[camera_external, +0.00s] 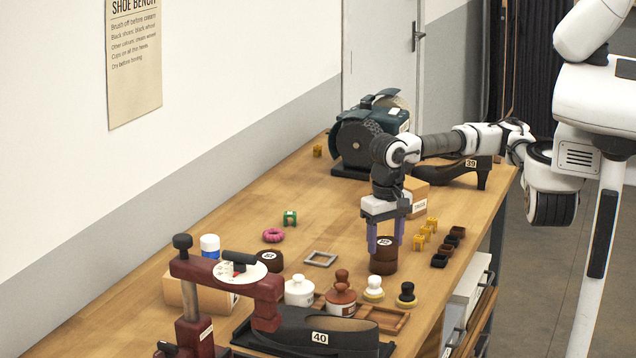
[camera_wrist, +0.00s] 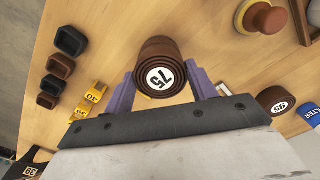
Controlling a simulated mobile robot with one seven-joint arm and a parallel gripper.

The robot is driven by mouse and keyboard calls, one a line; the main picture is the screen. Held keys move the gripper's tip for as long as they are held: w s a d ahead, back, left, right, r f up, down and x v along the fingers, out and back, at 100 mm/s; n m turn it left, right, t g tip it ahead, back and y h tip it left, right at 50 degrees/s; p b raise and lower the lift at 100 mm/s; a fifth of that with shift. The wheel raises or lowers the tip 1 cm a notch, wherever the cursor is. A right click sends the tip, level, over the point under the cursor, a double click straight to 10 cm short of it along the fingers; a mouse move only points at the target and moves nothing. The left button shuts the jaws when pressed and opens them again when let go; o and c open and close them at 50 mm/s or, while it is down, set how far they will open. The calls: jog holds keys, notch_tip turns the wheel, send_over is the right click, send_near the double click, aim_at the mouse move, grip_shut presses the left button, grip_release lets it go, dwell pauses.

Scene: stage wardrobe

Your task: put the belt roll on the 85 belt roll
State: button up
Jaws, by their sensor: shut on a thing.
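My gripper (camera_external: 385,238) is shut on a brown belt roll (camera_external: 383,246), with its purple fingers on either side. In the wrist view this roll (camera_wrist: 160,76) shows a white label reading 75. Another brown belt roll (camera_external: 383,266) sits on the bench directly below it. Its edge (camera_wrist: 157,44) shows past the held roll in the wrist view. Its label is hidden. The two rolls look lined up and very close or touching; I cannot tell which. A separate belt roll (camera_external: 270,261) lies further left; its label in the wrist view (camera_wrist: 279,102) seems to read 95.
Yellow blocks (camera_external: 425,233) and small dark cups (camera_external: 439,260) stand right of the stack. A bench grinder (camera_external: 370,135) stands behind.

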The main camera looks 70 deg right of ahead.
aim_at(385, 242)
jog(key=shift+f+b, duration=0.25)
jog(key=shift+b, duration=0.15)
jog(key=o, duration=1)
jog(key=shift+r, duration=0.1)
jog(key=shift+r+p, duration=0.15)
jog(key=shift+p, duration=0.15)
jog(key=shift+r, duration=0.2)
notch_tip(385, 242, up, 12)
jog(key=b, duration=0.3)
jog(key=shift+f, duration=0.15)
